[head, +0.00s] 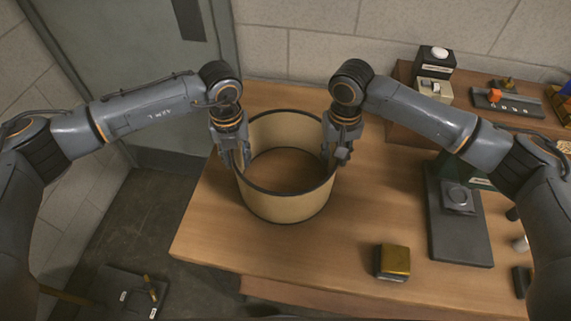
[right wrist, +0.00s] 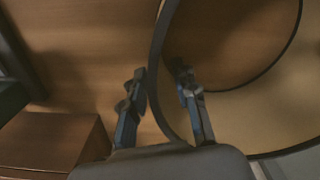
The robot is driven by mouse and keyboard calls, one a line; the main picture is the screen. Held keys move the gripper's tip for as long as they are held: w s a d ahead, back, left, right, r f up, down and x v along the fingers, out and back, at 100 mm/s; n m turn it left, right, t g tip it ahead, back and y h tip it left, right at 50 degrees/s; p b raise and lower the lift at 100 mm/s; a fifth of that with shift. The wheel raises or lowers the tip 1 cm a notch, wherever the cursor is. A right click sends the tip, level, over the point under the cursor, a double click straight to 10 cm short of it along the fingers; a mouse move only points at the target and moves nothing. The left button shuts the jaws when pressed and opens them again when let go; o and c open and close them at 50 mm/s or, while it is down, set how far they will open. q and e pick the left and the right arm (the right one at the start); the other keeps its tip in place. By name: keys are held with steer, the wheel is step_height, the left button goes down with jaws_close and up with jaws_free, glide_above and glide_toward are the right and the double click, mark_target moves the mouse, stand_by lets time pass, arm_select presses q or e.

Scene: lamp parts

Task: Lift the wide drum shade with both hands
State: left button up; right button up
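The wide drum shade (head: 287,207) is a beige open cylinder with dark rims. It stands upright on the wooden table and appears to rest on it. My left gripper (head: 238,160) points down at the shade's left rim; its fingers are small here and I cannot tell if they are open or shut. My right gripper (head: 337,153) points down at the right rim. In the right wrist view its two fingers (right wrist: 161,100) are apart, one on each side of the shade's wall (right wrist: 157,60), with gaps showing between fingers and wall.
The wooden table (head: 215,225) is clear in front of the shade. A yellow-topped block (head: 393,261) lies front right. A dark stand (head: 460,228) is at the right. A raised wooden shelf (head: 405,137) with small parts is at the back right. A grey door (head: 130,60) is behind left.

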arm_select(q)
steer(key=shift+f, duration=0.35)
arm_select(e)
steer(key=shift+f, duration=0.4)
arm_select(q)
jaws_close()
arm_select(e)
jaws_close()
steer(key=shift+r, duration=0.1)
